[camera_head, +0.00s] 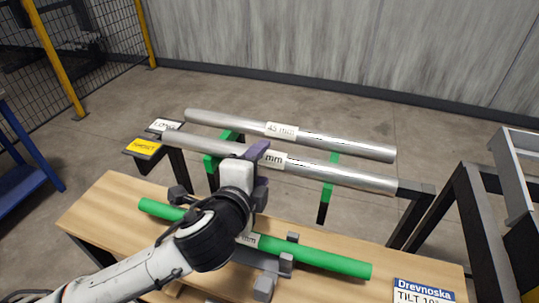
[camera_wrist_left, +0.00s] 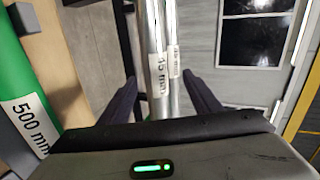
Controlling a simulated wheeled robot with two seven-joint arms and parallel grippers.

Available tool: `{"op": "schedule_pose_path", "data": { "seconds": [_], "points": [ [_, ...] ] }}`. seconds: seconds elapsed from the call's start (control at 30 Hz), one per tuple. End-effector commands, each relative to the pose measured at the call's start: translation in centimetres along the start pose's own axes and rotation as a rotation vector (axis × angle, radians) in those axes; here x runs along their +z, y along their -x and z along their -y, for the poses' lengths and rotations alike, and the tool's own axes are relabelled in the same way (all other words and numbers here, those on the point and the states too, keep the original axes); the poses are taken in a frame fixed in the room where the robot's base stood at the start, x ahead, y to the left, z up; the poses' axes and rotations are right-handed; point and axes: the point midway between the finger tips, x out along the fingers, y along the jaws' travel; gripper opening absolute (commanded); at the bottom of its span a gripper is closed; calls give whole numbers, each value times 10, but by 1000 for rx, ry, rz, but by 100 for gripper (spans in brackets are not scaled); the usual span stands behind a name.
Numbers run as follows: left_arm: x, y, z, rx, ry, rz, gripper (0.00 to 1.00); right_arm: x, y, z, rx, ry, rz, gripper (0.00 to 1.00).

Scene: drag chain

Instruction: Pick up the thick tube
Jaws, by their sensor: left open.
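Two silver metal tubes lie side by side on a stand behind the table. The far tube (camera_head: 345,147) has a white label. The near tube (camera_head: 335,174) has a label ending in "mm", partly hidden by my gripper, and looks slightly thicker. My left gripper (camera_head: 263,170) is open at the near tube, its purple fingers to either side of it. In the left wrist view the near tube (camera_wrist_left: 153,35) runs between the spread fingers (camera_wrist_left: 160,85), with the far tube beyond it. Contact cannot be told. My right gripper is out of view.
A green tube (camera_head: 325,261) labelled 500 mm lies in grey holders on the wooden table (camera_head: 95,215), below my left arm. Green-tipped supports (camera_head: 328,180) hold the tubes. Yellow and white signs (camera_head: 143,148) stand at the stand's left end. A dark frame stands right.

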Motion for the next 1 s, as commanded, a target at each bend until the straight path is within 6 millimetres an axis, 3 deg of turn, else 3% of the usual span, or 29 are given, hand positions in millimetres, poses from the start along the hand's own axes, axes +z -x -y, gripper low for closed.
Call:
{"op": "schedule_pose_path", "data": {
  "seconds": [0.5, 0.8, 1.0],
  "points": [
    [-3, -57, -8, 0, 0, 1, 58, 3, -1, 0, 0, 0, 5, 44],
    [-3, -62, -8, 0, 1, -1, 58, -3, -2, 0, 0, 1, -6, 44],
    [-3, -62, -8, 0, 1, 0, 26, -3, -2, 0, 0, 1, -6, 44]
  ]
}}
